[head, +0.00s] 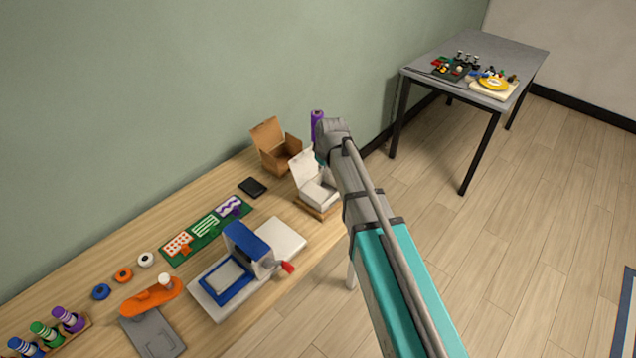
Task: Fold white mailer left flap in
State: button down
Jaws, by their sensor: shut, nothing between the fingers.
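The white mailer (317,194) is an open box at the table's right end, on a light wooden base (318,212). Its lid (303,165) stands up at the back. Its side flaps are too small to tell apart, and my arm covers part of its right side. My gripper (324,172) shows only in part, beside the mailer's right back, below my wrist. It is shut and empty. I cannot tell whether it touches the mailer.
An open brown box (276,148) stands just behind and left of the mailer. A blue and white press (246,264) with a red handle is in front. A black pad (252,187) and a green mat (206,232) lie left. A grey table (520,58) stands far right.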

jog(key=shift+w+a+r+n, duration=0.1)
jog(key=shift+w+a+n, duration=0.15)
jog(key=shift+a, duration=0.2)
jog(key=shift+w+a+r+n, duration=0.1)
jog(key=shift+w+a+n, duration=0.1)
jog(key=shift+a, duration=0.2)
jog(key=shift+f, duration=0.15)
jog(key=b, duration=1)
send_over(316, 187)
jog(key=s, duration=0.2)
jog(key=f, duration=0.9)
jog(key=shift+a+f, duration=0.25)
jog(key=shift+f, duration=0.05)
jog(key=shift+w+d+f+b, duration=0.2)
jog(key=shift+f+b, duration=0.3)
jog(key=shift+f, duration=0.05)
jog(key=shift+w+d+f+b, duration=0.2)
jog(key=shift+w+f+b, duration=0.05)
jog(key=shift+f+b, duration=0.25)
jog(key=shift+w+d+f+b, duration=0.2)
jog(key=shift+f+b, duration=0.3)
jog(key=shift+f, duration=0.05)
jog(key=shift+a, duration=0.25)
jog(key=shift+d, duration=0.15)
